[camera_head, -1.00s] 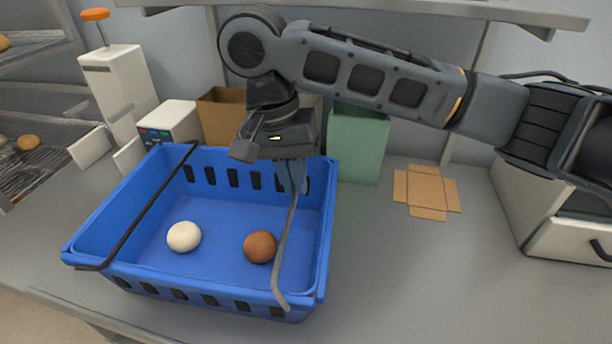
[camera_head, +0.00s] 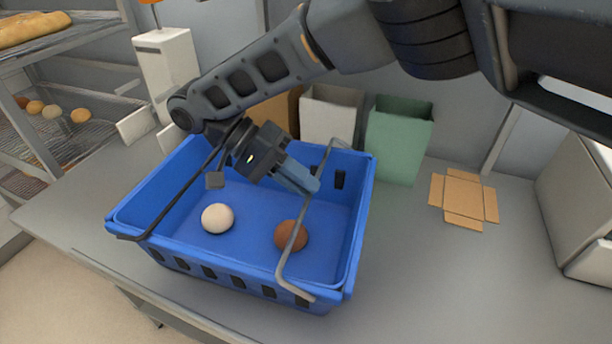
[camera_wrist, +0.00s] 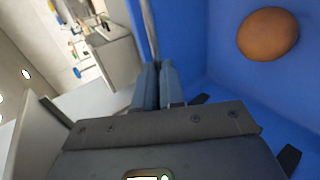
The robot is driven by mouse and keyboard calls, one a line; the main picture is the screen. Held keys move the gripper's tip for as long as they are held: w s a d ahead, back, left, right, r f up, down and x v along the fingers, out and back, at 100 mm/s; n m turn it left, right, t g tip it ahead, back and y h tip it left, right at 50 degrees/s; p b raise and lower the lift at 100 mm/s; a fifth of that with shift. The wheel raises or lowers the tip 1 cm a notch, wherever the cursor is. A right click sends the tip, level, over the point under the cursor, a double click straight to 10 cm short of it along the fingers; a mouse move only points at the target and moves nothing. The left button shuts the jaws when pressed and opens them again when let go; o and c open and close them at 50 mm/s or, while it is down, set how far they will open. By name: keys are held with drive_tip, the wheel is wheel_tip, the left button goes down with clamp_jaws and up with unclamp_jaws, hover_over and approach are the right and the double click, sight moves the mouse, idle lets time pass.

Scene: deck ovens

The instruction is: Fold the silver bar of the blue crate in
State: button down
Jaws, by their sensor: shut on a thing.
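The blue crate (camera_head: 330,262) stands on the grey counter. Its silver bar (camera_head: 292,247) is at the right side of the crate, leaning inward above the interior, with its near end bent out to the front right corner. My gripper (camera_head: 310,184) is shut on the upper run of this bar, reaching from the left over the crate with its fingers tilted down to the right. In the wrist view the closed fingers (camera_wrist: 152,85) meet at the bar (camera_wrist: 148,32), beside the blue wall. The finger contact is partly hidden there.
A black bar (camera_head: 187,192) runs along the crate's left side. A white ball (camera_head: 217,218) and a brown ball (camera_head: 291,235) lie inside the crate. A green box (camera_head: 399,145) and white box (camera_head: 331,115) stand behind; flat cardboard (camera_head: 464,199) lies right. The front right counter is clear.

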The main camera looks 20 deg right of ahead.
drive_tip(key=shift+w+a+f+h, duration=0.1)
drive_tip(key=shift+a+f+h, duration=0.1)
drive_tip(key=shift+f+h, duration=0.25)
drive_tip(key=shift+g, duration=0.3)
drive_tip(key=c, duration=1.2)
unclamp_jaws()
drive_tip(key=shift+c, duration=0.2)
